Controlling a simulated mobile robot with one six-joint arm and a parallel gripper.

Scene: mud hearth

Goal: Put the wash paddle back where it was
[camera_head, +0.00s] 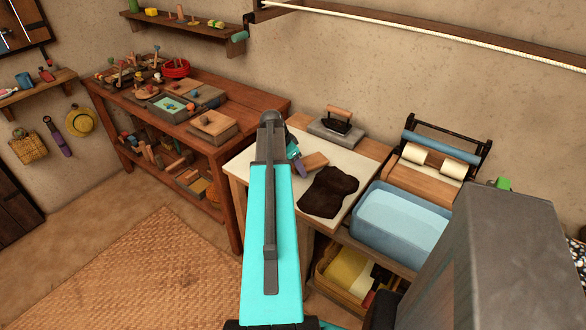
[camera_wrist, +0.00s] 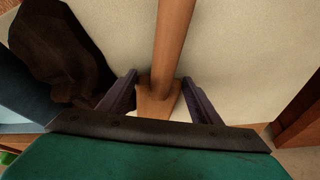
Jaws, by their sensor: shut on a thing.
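The wash paddle (camera_wrist: 172,45) is a brown wooden piece with a long, straight shaft. In the wrist view it runs from the top edge down between my fingers and widens at its lower end. My gripper (camera_wrist: 160,80) is shut on it over the pale tabletop. In the head view my gripper (camera_head: 296,156) is partly hidden by my arm, and a short wooden part of the paddle (camera_head: 315,161) shows just right of it. I cannot tell whether the paddle touches the table.
A dark cloth (camera_head: 328,192) lies on the pale table (camera_head: 305,191); a flat iron (camera_head: 337,121) stands at its back. Right are a blue water basin (camera_head: 402,226) and a roller wringer (camera_head: 435,160). A cluttered wooden bench (camera_head: 250,95) stands left. The woven mat (camera_head: 150,270) is clear.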

